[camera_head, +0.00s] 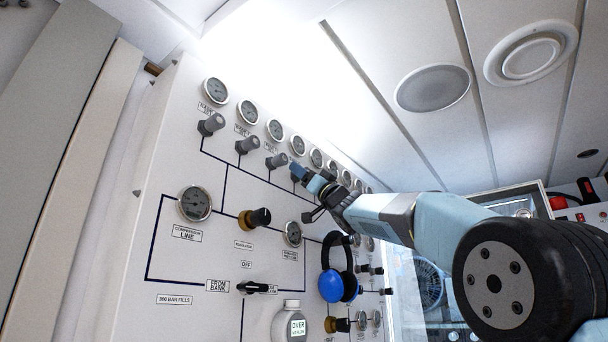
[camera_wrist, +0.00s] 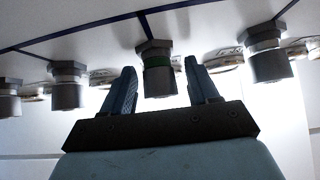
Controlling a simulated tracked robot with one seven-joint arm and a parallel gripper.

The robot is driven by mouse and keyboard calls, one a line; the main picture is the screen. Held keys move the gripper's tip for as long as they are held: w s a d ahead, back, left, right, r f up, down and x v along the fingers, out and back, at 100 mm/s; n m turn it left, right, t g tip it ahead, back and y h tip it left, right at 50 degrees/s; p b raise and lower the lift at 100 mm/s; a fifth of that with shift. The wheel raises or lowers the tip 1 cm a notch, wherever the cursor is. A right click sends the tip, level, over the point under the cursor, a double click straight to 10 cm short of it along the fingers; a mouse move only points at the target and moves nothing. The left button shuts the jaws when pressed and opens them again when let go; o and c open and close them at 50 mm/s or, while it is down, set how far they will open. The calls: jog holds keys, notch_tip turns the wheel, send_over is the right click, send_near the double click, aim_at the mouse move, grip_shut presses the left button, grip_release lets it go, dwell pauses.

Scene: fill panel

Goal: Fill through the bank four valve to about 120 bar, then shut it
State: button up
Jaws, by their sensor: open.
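A slanted row of grey valve knobs runs along the white panel (camera_head: 130,220), with round gauges above. My gripper (camera_head: 301,173) is at the fourth knob from the left in the head view and largely hides it. The gauge (camera_head: 298,146) above that place is visible, but its needle is too small to read. In the wrist view my gripper (camera_wrist: 161,70) is open, with one finger on each side of a grey knob (camera_wrist: 158,78) with a green band. Gaps show between knob and fingers. Labels by the knobs are too small to read surely.
Neighbouring knobs (camera_wrist: 67,88) and (camera_wrist: 268,62) stand on both sides of my fingers. Lower on the panel are a brass-based knob (camera_head: 255,218), a black selector (camera_head: 258,288) and blue headphones (camera_head: 332,285) hanging below my arm.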

jog(key=c, duration=1)
jog(key=shift+o, duration=0.2)
jog(key=shift+n+g+y, duration=1.1)
jog(key=shift+n+g, duration=0.7)
jog(key=shift+n, duration=0.3)
jog(key=o, duration=1)
jog(key=shift+c, duration=0.2)
jog(key=v, duration=1.4)
jog(key=shift+a, duration=0.1)
